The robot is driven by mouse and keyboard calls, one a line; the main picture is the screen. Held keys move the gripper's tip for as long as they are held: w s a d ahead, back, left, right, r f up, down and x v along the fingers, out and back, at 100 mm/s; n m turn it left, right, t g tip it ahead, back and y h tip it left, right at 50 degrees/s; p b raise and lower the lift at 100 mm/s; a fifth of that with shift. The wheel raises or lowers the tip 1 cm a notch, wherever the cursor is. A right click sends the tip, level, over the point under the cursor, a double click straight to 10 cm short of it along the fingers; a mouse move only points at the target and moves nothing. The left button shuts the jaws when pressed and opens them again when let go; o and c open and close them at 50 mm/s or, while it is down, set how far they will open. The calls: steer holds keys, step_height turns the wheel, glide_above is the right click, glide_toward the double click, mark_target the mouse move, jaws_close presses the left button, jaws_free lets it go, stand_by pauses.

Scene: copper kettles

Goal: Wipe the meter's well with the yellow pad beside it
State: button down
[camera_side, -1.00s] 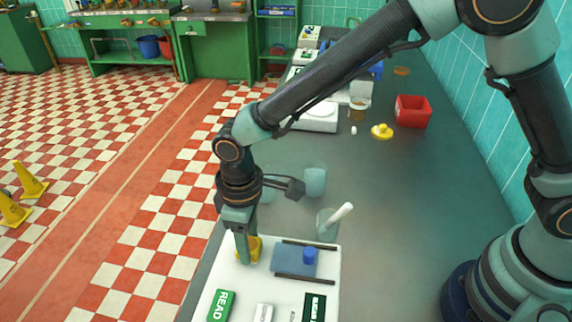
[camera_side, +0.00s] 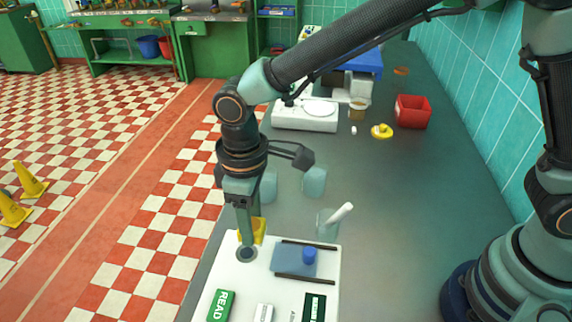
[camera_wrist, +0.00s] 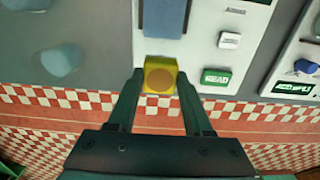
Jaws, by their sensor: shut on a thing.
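The meter is a white box (camera_side: 234,282) at the front of the counter. Its well (camera_side: 247,253) is a dark round hollow near its far left corner, uncovered. My gripper (camera_side: 248,232) is shut on the yellow pad (camera_side: 259,229) and holds it just above and behind the well in the side view. In the wrist view the pad (camera_wrist: 160,66) sits between both fingers (camera_wrist: 160,80), showing a brownish round patch on its face. A blue-grey sliding cover (camera_side: 288,262) with a blue knob (camera_side: 310,255) lies between dark rails, right of the well.
A green READ button (camera_side: 221,305) is on the meter's front part. A glass with a white stick (camera_side: 328,224) stands behind the meter, near two pale blue cups (camera_side: 314,181). A scale (camera_side: 303,117), yellow-lidded item (camera_side: 382,131) and red bin (camera_side: 411,111) are farther back.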

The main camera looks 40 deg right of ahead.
steer(key=shift+r, duration=1.2)
